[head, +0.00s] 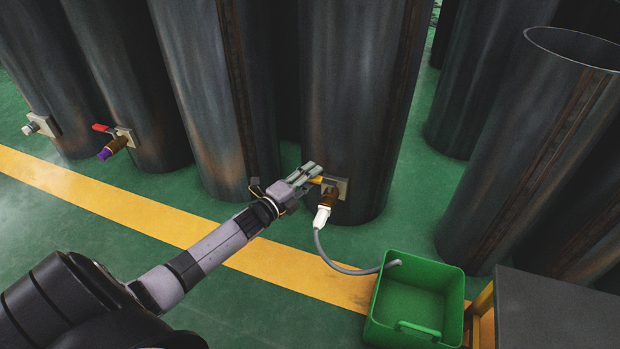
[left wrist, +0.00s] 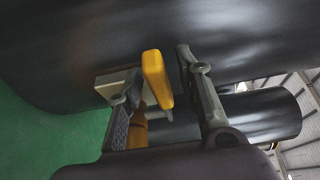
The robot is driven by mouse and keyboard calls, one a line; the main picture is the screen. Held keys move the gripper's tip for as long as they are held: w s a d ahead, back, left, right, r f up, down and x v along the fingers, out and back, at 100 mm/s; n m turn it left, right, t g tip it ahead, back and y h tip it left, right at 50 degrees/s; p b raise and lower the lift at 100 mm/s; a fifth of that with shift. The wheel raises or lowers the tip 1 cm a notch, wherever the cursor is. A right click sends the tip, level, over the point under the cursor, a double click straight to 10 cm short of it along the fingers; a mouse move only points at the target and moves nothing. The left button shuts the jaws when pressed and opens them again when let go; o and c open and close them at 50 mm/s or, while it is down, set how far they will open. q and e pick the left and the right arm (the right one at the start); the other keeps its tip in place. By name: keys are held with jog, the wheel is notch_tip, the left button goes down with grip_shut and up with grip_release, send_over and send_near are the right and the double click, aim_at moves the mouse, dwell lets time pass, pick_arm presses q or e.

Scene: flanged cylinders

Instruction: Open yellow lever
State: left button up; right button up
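The yellow lever (head: 317,180) sits on a brass valve (head: 330,196) low on the front of a dark cylinder (head: 352,90). My left gripper (head: 312,172) is at the lever and hides part of it in the head view. In the left wrist view, the yellow lever (left wrist: 156,76) stands between the two fingers of the left gripper (left wrist: 160,68). The fingers are apart, with a visible gap between the lever and the right-hand finger. Whether the left-hand finger touches the lever I cannot tell. My right gripper is not in view.
A white connector (head: 321,216) hangs below the valve, with a grey hose (head: 340,266) running into a green crate (head: 450,300). A dark table (head: 560,310) stands at the lower right. A red-handled valve (head: 103,128) is on another cylinder at left.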

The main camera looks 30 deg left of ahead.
pick_arm(q)
grip_shut()
dwell(0.7)
